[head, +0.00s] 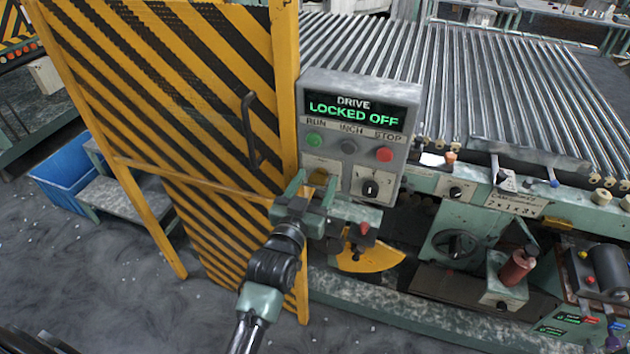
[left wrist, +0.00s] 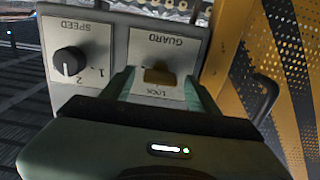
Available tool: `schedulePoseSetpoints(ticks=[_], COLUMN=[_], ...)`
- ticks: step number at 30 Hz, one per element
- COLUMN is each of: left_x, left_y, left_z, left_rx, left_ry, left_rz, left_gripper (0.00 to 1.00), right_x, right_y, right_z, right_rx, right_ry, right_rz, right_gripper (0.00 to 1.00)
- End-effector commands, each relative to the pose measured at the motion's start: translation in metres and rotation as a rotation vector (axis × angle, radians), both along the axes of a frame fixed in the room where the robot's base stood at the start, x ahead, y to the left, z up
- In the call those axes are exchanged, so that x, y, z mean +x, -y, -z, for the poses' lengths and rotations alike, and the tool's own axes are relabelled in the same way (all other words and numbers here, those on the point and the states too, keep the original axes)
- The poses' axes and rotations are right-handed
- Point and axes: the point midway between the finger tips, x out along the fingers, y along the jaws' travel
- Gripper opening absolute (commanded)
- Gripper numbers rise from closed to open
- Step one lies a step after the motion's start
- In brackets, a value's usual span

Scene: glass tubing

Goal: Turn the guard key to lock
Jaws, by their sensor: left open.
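The brass guard key (left wrist: 159,75) sits in the panel plate marked GUARD, seen upside down in the left wrist view. Its grip lies roughly crosswise, just above the LOCK lettering in that picture. In the head view the key (head: 319,177) shows partly behind my gripper, under the green button. My left gripper (head: 318,190) is open at the lower left of the control panel (head: 405,160). In the left wrist view its fingers (left wrist: 162,92) stand on either side of the key, with gaps visible; contact is not evident. The display (head: 354,108) reads DRIVE LOCKED OFF. My right gripper is not in view.
A yellow-and-black guard door (head: 200,110) with a dark handle (head: 249,128) stands left of the panel. The speed knob (head: 370,188) is right of the key; it also shows in the wrist view (left wrist: 70,61). Rollers (head: 520,100) lie behind the panel.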

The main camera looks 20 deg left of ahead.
Motion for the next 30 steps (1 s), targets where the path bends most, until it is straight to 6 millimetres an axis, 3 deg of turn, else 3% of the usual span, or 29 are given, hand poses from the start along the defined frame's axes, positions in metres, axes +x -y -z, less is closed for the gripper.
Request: schedulePoseSetpoints(ticks=[6, 12, 13, 23, 30], left_x=[0.0, 0.0, 0.0, 0.0, 0.0], left_y=[0.0, 0.0, 0.0, 0.0, -0.001], left_z=[0.0, 0.0, 0.0, 0.0, -0.001], left_rx=[0.0, 0.0, 0.0, -0.047, -0.195], left_ry=[0.0, 0.0, 0.0, -0.003, -0.009], left_rz=[0.0, 0.0, 0.0, 0.0, -0.001], left_gripper=[0.6, 0.04, 0.0, 0.0, 0.0], right_x=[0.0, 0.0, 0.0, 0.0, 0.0], right_y=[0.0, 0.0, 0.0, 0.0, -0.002], right_z=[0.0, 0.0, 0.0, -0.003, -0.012], right_rx=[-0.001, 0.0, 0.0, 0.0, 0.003], right_ry=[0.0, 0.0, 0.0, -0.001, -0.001], right_rz=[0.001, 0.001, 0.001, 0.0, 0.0], right_gripper=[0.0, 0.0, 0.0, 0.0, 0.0])
